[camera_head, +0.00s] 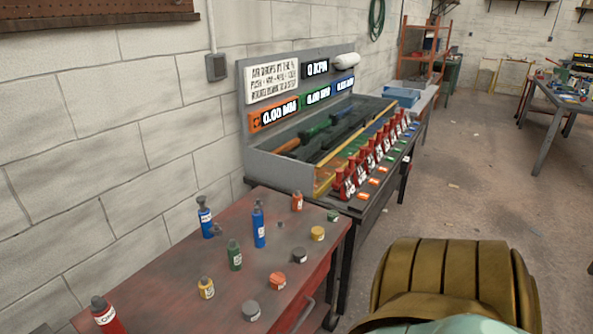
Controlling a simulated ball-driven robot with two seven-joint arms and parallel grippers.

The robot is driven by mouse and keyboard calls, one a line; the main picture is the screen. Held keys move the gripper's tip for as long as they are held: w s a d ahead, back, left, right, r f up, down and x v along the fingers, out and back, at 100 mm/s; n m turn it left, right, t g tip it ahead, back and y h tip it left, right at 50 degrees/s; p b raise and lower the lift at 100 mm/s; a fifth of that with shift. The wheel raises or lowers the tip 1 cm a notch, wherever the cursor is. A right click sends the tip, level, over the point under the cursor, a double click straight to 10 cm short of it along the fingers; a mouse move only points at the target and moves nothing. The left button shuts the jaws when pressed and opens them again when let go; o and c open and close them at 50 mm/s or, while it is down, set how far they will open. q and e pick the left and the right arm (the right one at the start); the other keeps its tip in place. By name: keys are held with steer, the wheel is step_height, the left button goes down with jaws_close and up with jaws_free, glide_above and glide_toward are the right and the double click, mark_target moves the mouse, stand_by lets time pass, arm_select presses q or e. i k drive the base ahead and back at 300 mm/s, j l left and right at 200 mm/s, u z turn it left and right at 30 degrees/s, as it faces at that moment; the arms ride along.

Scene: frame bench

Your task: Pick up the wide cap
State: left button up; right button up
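Several short, round cap-like pieces stand on a worn red bench top (150,277). A grey one (251,310) is nearest me, by the front edge. Behind it are an orange one (277,281), a grey one with a pale label (299,256), a yellow one (317,234) and a small green one (333,216). I cannot tell which is the wide cap; the nearest grey and the orange ones look widest. Neither of my grippers shows in this view.
A grey-backed station (279,171) with a row of red tools (370,160) adjoins the far end. Open floor (480,190) lies right.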

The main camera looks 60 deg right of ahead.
mark_target(318, 232)
steer(key=z, duration=0.4)
steer(key=j+z, duration=0.1)
steer(key=z, duration=0.35)
steer(key=k+z, duration=0.1)
steer(key=z, duration=0.75)
steer(key=k+z, duration=0.1)
steer(key=z, duration=0.3)
steer(key=u, duration=2.7)
steer(key=z, duration=2.7)
steer(key=i+l+u, duration=0.15)
steer(key=i+l, duration=0.2)
steer(key=i+l+u, duration=0.15)
steer(key=i+l, duration=0.15)
steer(key=i+l+u, duration=0.2)
steer(key=l, duration=0.3)
steer(key=i, duration=0.05)
